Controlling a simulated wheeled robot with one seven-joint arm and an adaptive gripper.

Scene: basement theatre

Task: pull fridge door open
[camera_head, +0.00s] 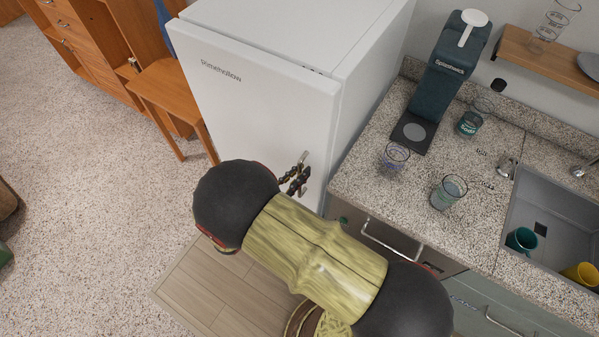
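The white fridge (251,105) stands against the back wall, seen from above, and its door (240,95) looks closed. The brand name is on the upper left of the door. A metal handle (305,160) shows near the door's right edge. My gripper (297,179) is dark and small in view, right at the handle, in front of the lower right part of the door. I cannot tell whether its fingers are around the handle or only beside it. My arm hides the lower door and part of the gripper.
A speckled counter (340,184) with a dark green soda maker (439,80) and several glasses adjoins the fridge on the right, beside a sink (548,205). The speckled floor (80,200) at left is clear.

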